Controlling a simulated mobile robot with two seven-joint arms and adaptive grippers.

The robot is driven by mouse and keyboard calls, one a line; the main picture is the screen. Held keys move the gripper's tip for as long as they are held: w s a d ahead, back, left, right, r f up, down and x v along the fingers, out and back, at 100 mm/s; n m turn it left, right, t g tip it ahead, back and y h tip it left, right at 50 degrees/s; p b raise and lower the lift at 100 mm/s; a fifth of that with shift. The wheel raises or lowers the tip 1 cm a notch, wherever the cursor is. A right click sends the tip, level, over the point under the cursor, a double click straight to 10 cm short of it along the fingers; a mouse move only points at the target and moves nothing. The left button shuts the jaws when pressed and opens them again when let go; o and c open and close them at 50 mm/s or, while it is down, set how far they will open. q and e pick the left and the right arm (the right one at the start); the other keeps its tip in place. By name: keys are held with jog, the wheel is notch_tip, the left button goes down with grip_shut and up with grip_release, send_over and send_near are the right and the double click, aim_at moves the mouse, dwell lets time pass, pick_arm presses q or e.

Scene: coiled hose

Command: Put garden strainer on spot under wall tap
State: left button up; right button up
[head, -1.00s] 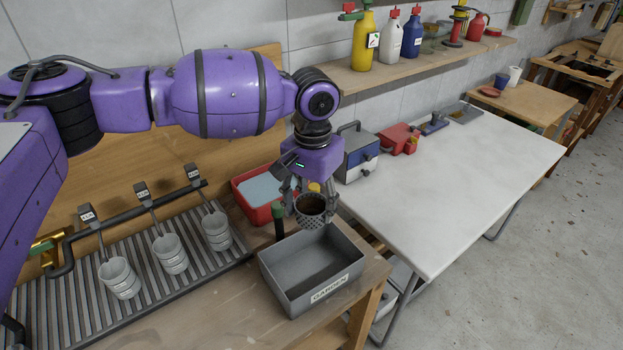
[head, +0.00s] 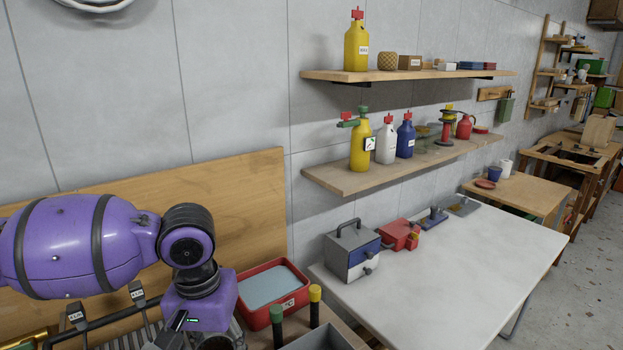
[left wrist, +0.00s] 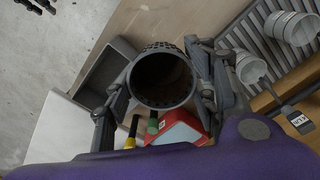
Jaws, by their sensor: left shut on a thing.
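The garden strainer (left wrist: 165,72) is a round dark grey cup with a mesh wall, seen from above in the left wrist view. My left gripper (left wrist: 157,92) is shut on it, with fingers on both sides of its rim. In the head view my left gripper is at the bottom edge, where its fingers and most of the strainer are cut off. A brass fitting (head: 30,339) shows at the lower left corner; I cannot tell whether it is the wall tap. The spot under the tap is not clearly visible. My right gripper is not in view.
A grey bin (head: 335,338), a red tray (head: 262,316) and green- and yellow-topped posts stand right of the gripper. A white table (head: 450,262) and stocked shelves (head: 400,165) are farther right.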

pick_arm(q)
jog(key=shift+s+a+f, duration=0.1)
jog(key=shift+a+f, duration=0.25)
jog(key=shift+a, duration=0.05)
dwell(0.4)
